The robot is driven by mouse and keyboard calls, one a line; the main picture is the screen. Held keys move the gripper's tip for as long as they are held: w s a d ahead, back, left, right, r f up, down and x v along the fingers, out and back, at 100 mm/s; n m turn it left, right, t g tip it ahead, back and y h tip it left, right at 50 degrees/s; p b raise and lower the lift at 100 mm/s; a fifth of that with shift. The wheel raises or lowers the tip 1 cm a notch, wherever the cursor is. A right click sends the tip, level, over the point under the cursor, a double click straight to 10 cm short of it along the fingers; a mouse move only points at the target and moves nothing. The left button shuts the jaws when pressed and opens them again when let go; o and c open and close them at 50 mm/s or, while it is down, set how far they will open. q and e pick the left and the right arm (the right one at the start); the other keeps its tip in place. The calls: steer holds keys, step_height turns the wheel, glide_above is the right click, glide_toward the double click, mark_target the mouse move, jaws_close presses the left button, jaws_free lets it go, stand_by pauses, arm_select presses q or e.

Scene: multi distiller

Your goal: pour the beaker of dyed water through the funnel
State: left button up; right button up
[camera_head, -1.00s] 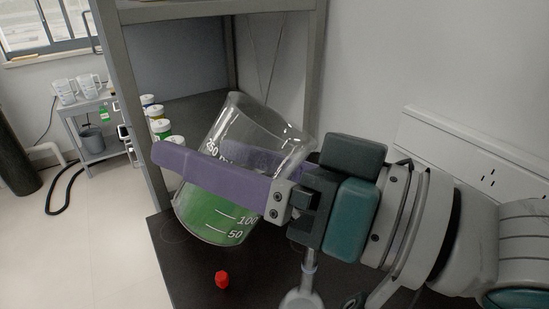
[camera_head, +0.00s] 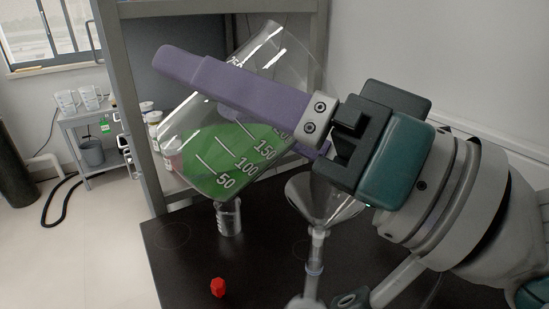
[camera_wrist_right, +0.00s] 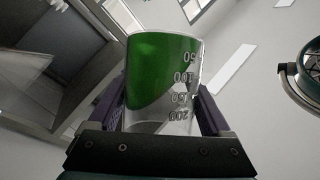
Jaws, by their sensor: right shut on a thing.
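My right gripper (camera_head: 240,95) is shut around a clear glass beaker with printed volume marks, its purple fingers on either side. The beaker (camera_head: 205,160) is held above the dark bench, tilted with its mouth toward the upper right, and holds green water in its lower part. In the right wrist view the beaker (camera_wrist_right: 160,70) sits between both fingers (camera_wrist_right: 165,112). The clear funnel (camera_head: 318,200) stands below and right of the beaker, partly hidden behind my gripper. A narrow glass stem shows under it. My left gripper is not in view.
A small glass beaker (camera_head: 228,217) and a red cap (camera_head: 217,287) stand on the black bench (camera_head: 180,262). A shelf post (camera_head: 130,110) rises close behind the held beaker. Jars (camera_head: 152,117) stand behind it. The bench's front left is clear.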

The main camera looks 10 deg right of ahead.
steer(key=shift+r+t, duration=0.15)
steer(key=shift+t, duration=0.15)
steer(key=shift+b, duration=0.35)
steer(key=shift+m+b, duration=0.3)
steer(key=shift+m, duration=0.1)
steer(key=shift+d+t+b, duration=0.1)
steer(key=shift+t+b, duration=0.2)
steer(key=shift+b, duration=0.05)
steer(key=shift+m+b, duration=0.35)
steer(key=shift+m, duration=0.05)
steer(key=shift+f+b, duration=0.2)
steer(key=shift+b, duration=0.15)
steer(key=shift+m+t, duration=0.3)
steer(key=shift+d, duration=0.1)
steer(key=shift+d+r+m+t+b, duration=0.15)
steer(key=shift+r+m+t+b, duration=0.25)
steer(key=shift+m+t+b, duration=0.3)
